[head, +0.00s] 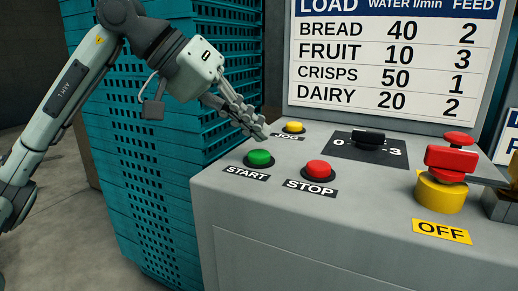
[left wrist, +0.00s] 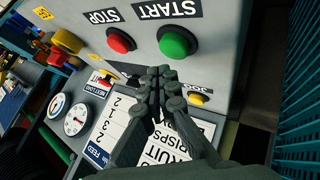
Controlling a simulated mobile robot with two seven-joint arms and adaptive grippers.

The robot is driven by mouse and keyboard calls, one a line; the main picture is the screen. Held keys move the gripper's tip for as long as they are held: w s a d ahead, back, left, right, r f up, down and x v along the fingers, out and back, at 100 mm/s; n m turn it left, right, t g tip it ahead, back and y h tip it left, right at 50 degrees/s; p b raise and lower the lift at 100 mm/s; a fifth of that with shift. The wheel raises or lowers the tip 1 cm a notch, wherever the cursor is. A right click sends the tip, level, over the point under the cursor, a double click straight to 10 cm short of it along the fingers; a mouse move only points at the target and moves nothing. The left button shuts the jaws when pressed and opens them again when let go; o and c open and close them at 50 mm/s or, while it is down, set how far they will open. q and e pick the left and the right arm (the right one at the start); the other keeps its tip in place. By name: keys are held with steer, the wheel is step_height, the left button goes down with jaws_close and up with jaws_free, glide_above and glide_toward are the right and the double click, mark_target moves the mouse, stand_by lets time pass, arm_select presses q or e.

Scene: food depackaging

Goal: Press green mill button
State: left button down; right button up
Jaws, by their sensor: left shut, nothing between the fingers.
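The green START button (head: 259,158) sits on the top of a grey control box (head: 225,195), at its left, above a START label. It also shows in the left wrist view (left wrist: 176,42), upper middle. My left gripper (head: 262,130) is shut and empty. In the head view its fingertips are just behind the green button, near the yellow JOG button (head: 293,127). In the left wrist view the fingertips (left wrist: 160,75) appear just below the green button; a small gap seems to separate them. My right gripper is not in view.
A red STOP button (head: 318,169) is right of the green one. A black selector knob (head: 368,139) and a red switch handle (head: 450,160) on a yellow base are farther right. A sign board (head: 390,60) stands behind. Teal stacked crates (head: 150,190) stand at left.

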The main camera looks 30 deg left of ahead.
mark_target(253, 153)
arm_select(q)
steer(key=shift+r+p, duration=1.65)
steer(key=shift+r, duration=0.6)
steer(key=shift+f, duration=0.1)
